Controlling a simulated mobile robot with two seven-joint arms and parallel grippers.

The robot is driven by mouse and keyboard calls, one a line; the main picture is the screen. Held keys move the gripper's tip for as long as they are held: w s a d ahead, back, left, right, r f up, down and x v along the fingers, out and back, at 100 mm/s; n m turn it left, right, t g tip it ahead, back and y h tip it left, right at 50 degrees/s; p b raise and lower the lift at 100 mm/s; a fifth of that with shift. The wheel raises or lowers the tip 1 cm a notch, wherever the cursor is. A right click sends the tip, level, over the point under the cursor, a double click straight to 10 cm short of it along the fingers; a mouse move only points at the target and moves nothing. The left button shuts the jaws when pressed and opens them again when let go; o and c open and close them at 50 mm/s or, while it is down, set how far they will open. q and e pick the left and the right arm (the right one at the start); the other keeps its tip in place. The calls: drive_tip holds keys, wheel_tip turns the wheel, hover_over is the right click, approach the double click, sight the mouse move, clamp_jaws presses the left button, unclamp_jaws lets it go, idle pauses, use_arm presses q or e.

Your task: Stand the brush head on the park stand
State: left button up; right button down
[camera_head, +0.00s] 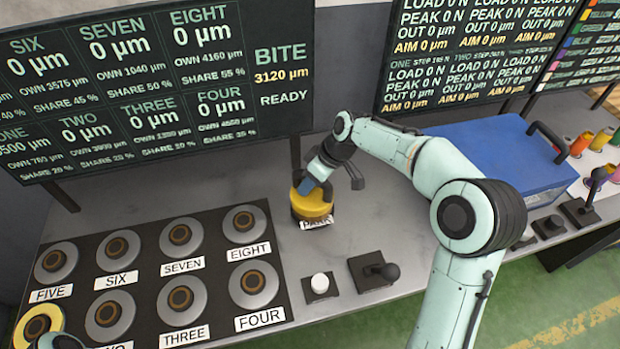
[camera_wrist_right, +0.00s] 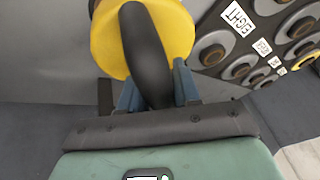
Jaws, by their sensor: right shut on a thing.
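The brush head, a yellow round body (camera_head: 313,204) with a dark underside, is at the park stand, near the middle of the table in the head view. The stand's PARK label (camera_head: 317,222) shows just below it, and the head hides most of the stand. I cannot tell if the head rests on it or hovers just above. My right gripper (camera_head: 325,180) comes from above and is shut on the brush head's grip. In the right wrist view the yellow body (camera_wrist_right: 180,35) and its black grip (camera_wrist_right: 146,55) show between the blue fingers.
A black board with several round grey pads (camera_head: 182,238) lies to the left; a yellow ring (camera_head: 38,326) shows on its front left. A white button (camera_head: 319,283) and a black lever (camera_head: 374,271) sit in front. A blue box (camera_head: 500,150) stands right. Screens rise behind.

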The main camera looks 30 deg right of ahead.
drive_tip(key=shift+w, duration=0.1)
drive_tip(key=c, duration=0.8)
unclamp_jaws()
drive_tip(key=shift+f, duration=0.1)
drive_tip(key=v, duration=1.2)
drive_tip(key=shift+p, duration=0.45)
